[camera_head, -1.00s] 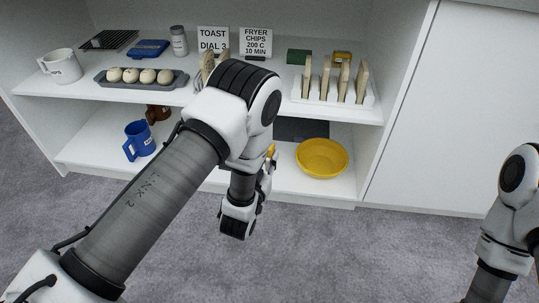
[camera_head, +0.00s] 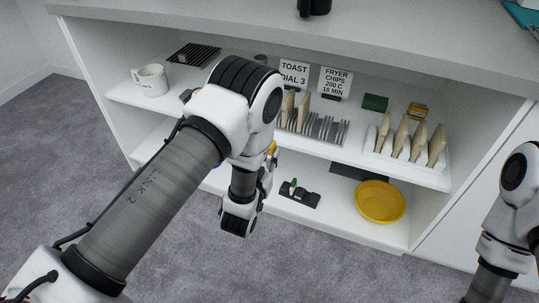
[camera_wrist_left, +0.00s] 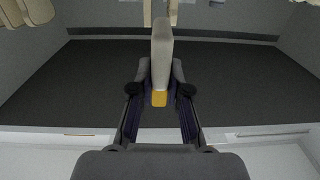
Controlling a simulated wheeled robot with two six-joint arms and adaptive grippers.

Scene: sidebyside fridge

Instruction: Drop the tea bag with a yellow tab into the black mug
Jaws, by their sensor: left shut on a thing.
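My left gripper (camera_wrist_left: 159,88) is shut on a pale, long, flat thing with a yellow end (camera_wrist_left: 159,98), which looks like the tea bag with its yellow tab. In the head view, a small yellow spot (camera_head: 271,147) shows beside my left wrist. The fingers there are mostly hidden by my own arm. A black object (camera_head: 314,6) stands on the countertop, cut off by the top edge of the head view; it may be the black mug. My right arm shows at the right edge, but its gripper is out of view.
The open shelf unit holds a white mug (camera_head: 151,80), a toast rack (camera_head: 318,128), a white rack of bread slices (camera_head: 440,160) and signs. The countertop (camera_head: 200,14) is mostly bare around the black object.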

